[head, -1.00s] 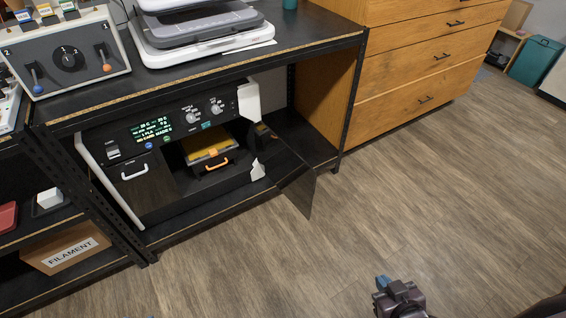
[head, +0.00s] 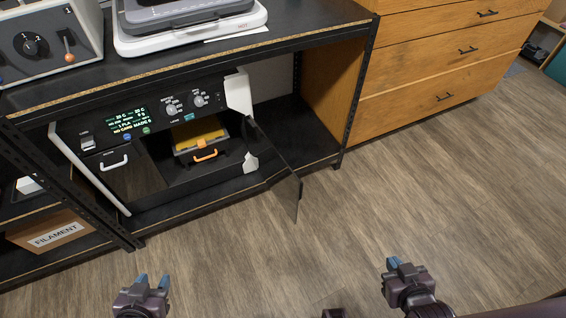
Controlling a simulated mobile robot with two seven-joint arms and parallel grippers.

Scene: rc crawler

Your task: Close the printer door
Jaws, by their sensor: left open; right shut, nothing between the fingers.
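The printer (head: 160,128) stands on the lower shelf of the black-framed bench, with a lit display and knobs on its front. Its dark door (head: 280,172) is hinged at the right side and stands open, jutting out past the shelf edge. Inside the open chamber is a yellow plate with an orange handle (head: 206,155). My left gripper (head: 153,283) is at the bottom left, open and empty, well below the printer. My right gripper (head: 399,263) is at the bottom right, shut and empty, over the floor and apart from the door.
Bench posts (head: 360,85) stand on both sides of the printer. A wooden drawer cabinet (head: 440,60) is at the right. A box marked FILAMENT (head: 55,234) sits on the low left shelf. The wood floor (head: 420,190) before the door is clear.

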